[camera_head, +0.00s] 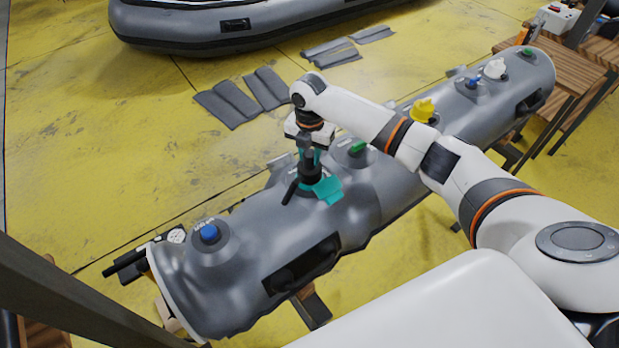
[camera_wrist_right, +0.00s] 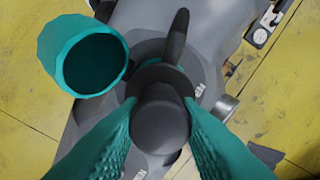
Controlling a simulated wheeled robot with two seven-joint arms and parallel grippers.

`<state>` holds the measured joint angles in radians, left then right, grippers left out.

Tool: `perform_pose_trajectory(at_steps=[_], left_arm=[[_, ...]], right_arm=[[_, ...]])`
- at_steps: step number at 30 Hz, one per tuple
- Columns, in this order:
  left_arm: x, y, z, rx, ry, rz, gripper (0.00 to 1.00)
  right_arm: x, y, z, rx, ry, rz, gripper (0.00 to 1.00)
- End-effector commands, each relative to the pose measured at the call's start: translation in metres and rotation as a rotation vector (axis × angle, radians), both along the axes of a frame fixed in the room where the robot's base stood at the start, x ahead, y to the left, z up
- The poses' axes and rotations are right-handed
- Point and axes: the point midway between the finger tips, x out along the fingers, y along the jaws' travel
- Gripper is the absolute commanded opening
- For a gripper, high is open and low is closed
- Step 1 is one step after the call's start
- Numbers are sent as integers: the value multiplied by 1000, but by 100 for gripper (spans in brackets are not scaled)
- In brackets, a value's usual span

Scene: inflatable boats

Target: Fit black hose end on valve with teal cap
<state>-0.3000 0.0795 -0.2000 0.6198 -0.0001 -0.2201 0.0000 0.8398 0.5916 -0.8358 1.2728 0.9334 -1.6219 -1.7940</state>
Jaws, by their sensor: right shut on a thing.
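The grey inflatable tube (camera_head: 365,195) lies diagonally across the head view. The teal cap (camera_head: 327,189) hangs open beside its valve on the tube's upper side. In the wrist view the cap (camera_wrist_right: 92,60) shows as a hollow teal cup at the upper left. My right gripper (camera_head: 310,163) points down over this valve. Its teal fingers (camera_wrist_right: 160,118) are shut on the black hose end (camera_wrist_right: 160,122), with a dark handle-like part sticking out above it. The hose end is over the valve's round base; I cannot tell whether it is seated. The left gripper is not in view.
Other valves have a blue cap (camera_head: 209,233), a green cap (camera_head: 358,146), a yellow cap (camera_head: 424,109) and a white cap (camera_head: 495,68). A grey boat (camera_head: 235,27) lies behind. Grey pads (camera_head: 232,102) lie on the yellow floor. A wooden table (camera_head: 560,73) stands at the right.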

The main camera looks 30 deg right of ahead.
Motion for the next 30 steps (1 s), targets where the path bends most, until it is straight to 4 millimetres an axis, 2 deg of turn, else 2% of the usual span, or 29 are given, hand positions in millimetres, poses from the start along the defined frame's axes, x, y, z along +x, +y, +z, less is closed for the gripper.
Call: perform_pose_trajectory(at_steps=[20, 30], left_arm=[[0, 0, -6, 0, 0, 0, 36], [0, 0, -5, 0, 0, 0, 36]], right_arm=[[0, 0, -12, 0, 0, 0, 5], [0, 0, -11, 0, 0, -3, 5]])
